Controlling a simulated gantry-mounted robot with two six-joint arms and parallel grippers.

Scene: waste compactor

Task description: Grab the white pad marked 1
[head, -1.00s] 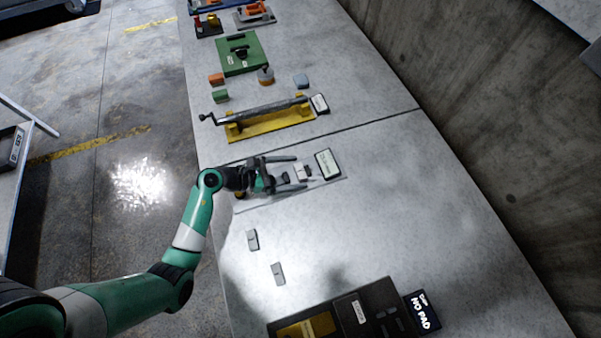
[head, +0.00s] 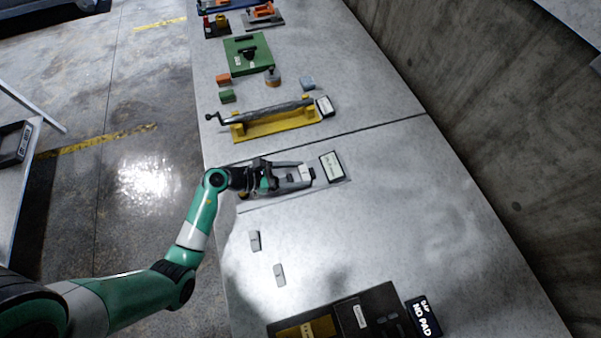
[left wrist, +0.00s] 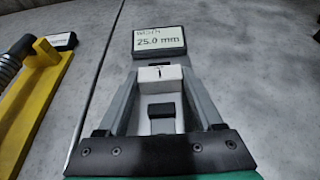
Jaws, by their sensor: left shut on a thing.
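The white pad marked 1 (left wrist: 160,76) is between the two grey fingertips of my left gripper (left wrist: 159,84) in the left wrist view. The fingers press on its two ends, and the gripper is shut on it. In the head view, the pad (head: 306,173) shows small and white at the tips of my left gripper (head: 304,174), low over the grey table. A dark block (left wrist: 161,110) lies between the fingers, nearer the palm. Whether the pad touches the surface under it cannot be told. My right gripper is not in view.
A display (left wrist: 159,41) reading 25.0 mm stands just beyond the pad. A yellow fixture with a grey bar (head: 270,123) is farther up the table. Two small grey pieces (head: 255,240) (head: 279,275) lie nearer. A dark case (head: 350,314) and NO PAD sign (head: 424,317) stand at the bottom.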

